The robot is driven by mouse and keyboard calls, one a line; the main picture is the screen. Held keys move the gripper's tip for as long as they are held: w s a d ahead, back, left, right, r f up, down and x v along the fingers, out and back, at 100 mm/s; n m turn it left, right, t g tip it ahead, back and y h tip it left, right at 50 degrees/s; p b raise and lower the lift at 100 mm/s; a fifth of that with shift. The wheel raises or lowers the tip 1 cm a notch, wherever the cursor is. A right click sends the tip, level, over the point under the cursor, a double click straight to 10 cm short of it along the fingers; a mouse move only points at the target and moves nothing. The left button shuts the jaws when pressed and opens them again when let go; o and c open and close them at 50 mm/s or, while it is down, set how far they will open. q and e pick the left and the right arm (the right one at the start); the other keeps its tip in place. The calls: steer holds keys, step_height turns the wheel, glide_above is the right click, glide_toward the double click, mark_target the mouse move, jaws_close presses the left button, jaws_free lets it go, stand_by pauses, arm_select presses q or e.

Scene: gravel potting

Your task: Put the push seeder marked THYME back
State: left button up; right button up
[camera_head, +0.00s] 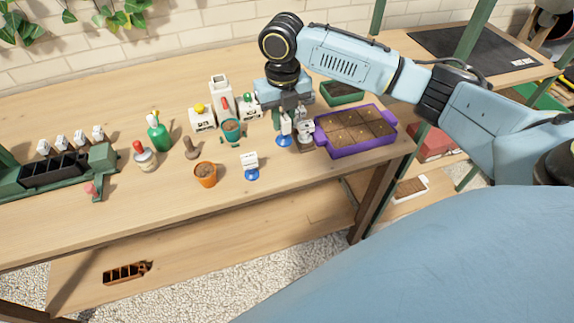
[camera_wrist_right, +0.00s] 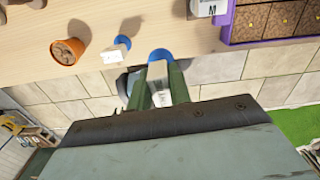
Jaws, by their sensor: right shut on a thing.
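My right gripper (camera_head: 287,112) reaches in from the right over the bench and is shut on a push seeder (camera_head: 284,139) with a blue foot and white body. In the right wrist view its blue foot (camera_wrist_right: 160,55) shows just beyond the green fingers (camera_wrist_right: 158,78). I cannot tell whether it touches the bench. A second blue-footed seeder (camera_head: 251,167) stands nearer the front edge with a white label plate; it also shows in the right wrist view (camera_wrist_right: 122,42). I cannot read THYME on either seeder. My left gripper is not in view.
A purple tray (camera_head: 352,152) of soil cells lies right of the held seeder, with a small grey-and-white item (camera_head: 305,140) between. An orange pot (camera_head: 205,181) stands left of the second seeder. Behind are a teal pot (camera_head: 231,138), white containers (camera_head: 202,124) and a green bottle (camera_head: 158,140).

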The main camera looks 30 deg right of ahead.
steer(key=n, duration=0.1)
steer(key=d+n, duration=0.1)
steer(key=n, duration=0.1)
steer(key=shift+w+f, duration=0.2)
steer(key=shift+f, duration=0.2)
steer(key=shift+f+n, duration=0.15)
steer(key=shift+n, duration=0.15)
step_height(320, 180, down, 10)
steer(key=shift+r+b, duration=0.15)
steer(key=shift+b, duration=0.55)
steer(key=o, duration=0.8)
steer(key=shift+o, duration=0.2)
step_height(320, 180, up, 12)
steer(key=shift+r+p, duration=0.1)
steer(key=shift+p, duration=0.7)
